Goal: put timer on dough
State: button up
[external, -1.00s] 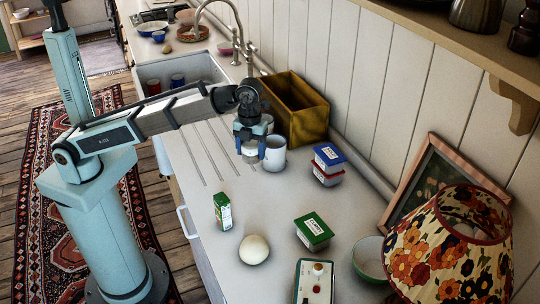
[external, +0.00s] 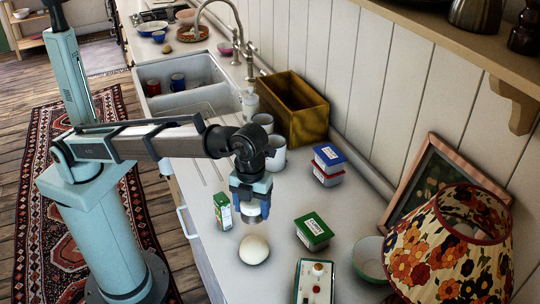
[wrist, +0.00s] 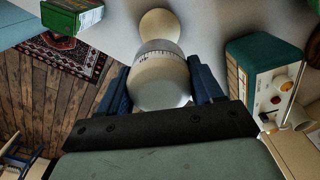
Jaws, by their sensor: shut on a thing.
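The timer (wrist: 160,78) is a pale round thing with a ring of dark marks, held between the blue fingers of my gripper (wrist: 158,92) in the wrist view. In the external view my gripper (external: 251,205) points down, shut on the timer (external: 250,210), which is mostly hidden by the fingers. The dough (external: 254,250) is a smooth cream ball on the counter, just nearer the camera than the timer and apart from it in that view. In the wrist view the dough (wrist: 159,24) shows beyond the timer, partly covered by it.
A green carton (external: 222,211) stands close left of my gripper. A green-lidded tub (external: 313,232) is to the right, and a box with knobs (external: 314,283) lies in front. Stacked tubs (external: 328,165), a white mug (external: 276,153) and a wooden crate (external: 292,108) stand farther back.

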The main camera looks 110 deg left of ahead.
notch_tip(320, 180, down, 10)
jog(key=shift+r, duration=0.1)
dwell(0.4)
jog(key=o, duration=1.3)
notch_tip(320, 180, up, 12)
jog(key=shift+r, duration=0.1)
